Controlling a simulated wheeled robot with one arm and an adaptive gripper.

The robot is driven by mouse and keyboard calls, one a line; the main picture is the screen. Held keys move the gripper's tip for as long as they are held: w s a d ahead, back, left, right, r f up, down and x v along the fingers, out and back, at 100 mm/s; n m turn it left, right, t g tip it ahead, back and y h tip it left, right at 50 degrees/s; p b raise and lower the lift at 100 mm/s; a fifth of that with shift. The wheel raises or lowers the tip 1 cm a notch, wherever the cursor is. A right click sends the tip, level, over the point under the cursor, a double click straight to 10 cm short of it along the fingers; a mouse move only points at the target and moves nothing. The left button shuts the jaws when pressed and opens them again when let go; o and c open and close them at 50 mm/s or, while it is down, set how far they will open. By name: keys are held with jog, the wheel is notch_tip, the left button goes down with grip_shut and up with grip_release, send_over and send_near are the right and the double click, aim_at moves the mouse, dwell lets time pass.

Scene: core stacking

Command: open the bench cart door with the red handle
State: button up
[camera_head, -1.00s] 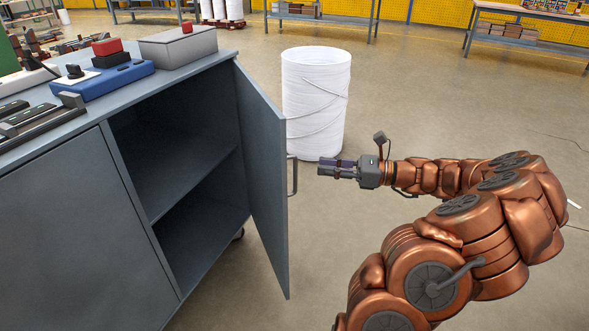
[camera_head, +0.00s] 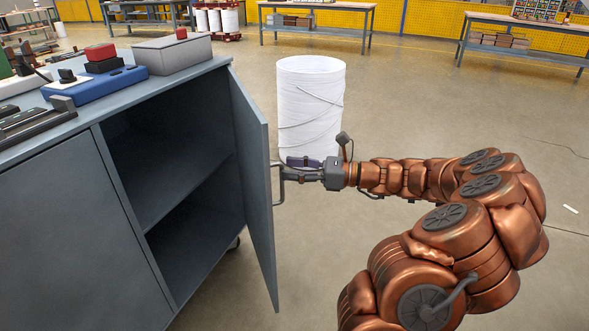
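The cart door (camera_head: 254,185) is a grey panel hinged at the right side of the bench cart (camera_head: 60,215). It stands swung wide open, showing the dark shelves inside. Its bar handle (camera_head: 278,190) is on the door's outer face and looks grey, not red. My gripper (camera_head: 288,171) reaches in from the right, with its fingertips at the handle's upper part. The fingers look apart. Whether they touch the handle or have it between them is not clear.
A white drum (camera_head: 311,110) stands on the floor just behind my gripper. A blue box (camera_head: 95,85) and a grey box (camera_head: 172,52) with red buttons lie on the cart top. Workbenches line the back.

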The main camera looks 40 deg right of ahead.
jog(key=shift+d+r, duration=0.1)
jog(key=c, duration=0.8)
grip_shut()
jog(key=shift+w+d, duration=0.1)
jog(key=o, duration=0.6)
grip_release()
jog(key=shift+w, duration=0.1)
jog(key=shift+c, duration=1)
jog(key=shift+c, duration=0.2)
jog(key=s+p+v, duration=0.1)
jog(key=p+v, duration=0.3)
jog(key=v, duration=0.4)
jog(key=shift+s, duration=0.2)
